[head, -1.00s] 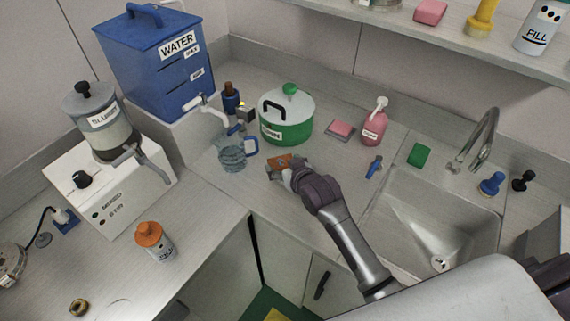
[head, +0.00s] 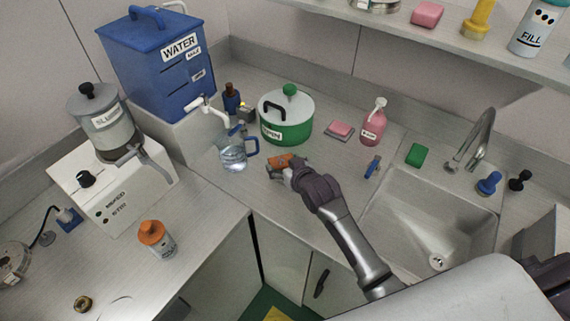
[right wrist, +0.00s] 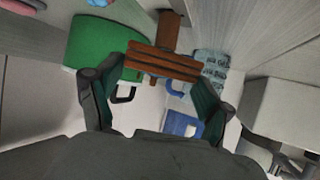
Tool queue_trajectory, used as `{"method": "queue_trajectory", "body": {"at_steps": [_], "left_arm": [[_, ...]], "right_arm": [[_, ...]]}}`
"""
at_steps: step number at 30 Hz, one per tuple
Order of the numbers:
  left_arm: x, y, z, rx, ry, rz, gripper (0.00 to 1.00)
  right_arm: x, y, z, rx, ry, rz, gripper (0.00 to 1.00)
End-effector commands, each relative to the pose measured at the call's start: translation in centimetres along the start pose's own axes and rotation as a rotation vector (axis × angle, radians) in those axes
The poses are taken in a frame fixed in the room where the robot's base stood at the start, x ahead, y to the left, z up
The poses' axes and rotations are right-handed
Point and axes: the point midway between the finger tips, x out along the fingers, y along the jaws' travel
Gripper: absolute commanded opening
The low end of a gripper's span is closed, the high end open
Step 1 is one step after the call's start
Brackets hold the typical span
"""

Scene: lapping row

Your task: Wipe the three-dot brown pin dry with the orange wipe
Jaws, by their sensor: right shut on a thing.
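My right gripper (head: 283,171) is shut on an orange-brown, ridged piece (right wrist: 165,62), which looks like the orange wipe. In the right wrist view it lies crosswise between the two fingertips, and a brown strip (right wrist: 170,30) extends beyond it. In the head view the piece (head: 278,160) is just above or on the counter, right of the clear jug. A small brown-topped blue item (head: 231,96) stands beside the water tank; I cannot tell whether it is the brown pin, and no dots show. My left gripper is not in view.
A jug with a blue handle (head: 233,154) and a green-and-white pot (head: 286,118) stand close to the gripper. The blue water tank (head: 150,70) is behind left. A pink bottle (head: 374,122), green sponge (head: 415,155) and sink (head: 430,220) are to the right.

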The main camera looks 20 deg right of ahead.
Motion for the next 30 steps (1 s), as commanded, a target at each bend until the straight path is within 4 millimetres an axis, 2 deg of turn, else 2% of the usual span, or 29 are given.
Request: {"method": "queue_trajectory", "body": {"at_steps": [5, 6, 30], "left_arm": [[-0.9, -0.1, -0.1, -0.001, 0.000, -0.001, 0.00], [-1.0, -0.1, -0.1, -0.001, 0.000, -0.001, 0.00], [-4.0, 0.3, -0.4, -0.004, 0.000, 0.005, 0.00]], "right_arm": [[-0.2, 0.1, -0.8, 0.000, -0.001, 0.000, 0.61], [-0.7, 0.1, -1.7, 0.000, 0.004, 0.000, 0.61], [-1.5, 0.5, -4.7, 0.001, -0.001, 0.002, 0.61]]}}
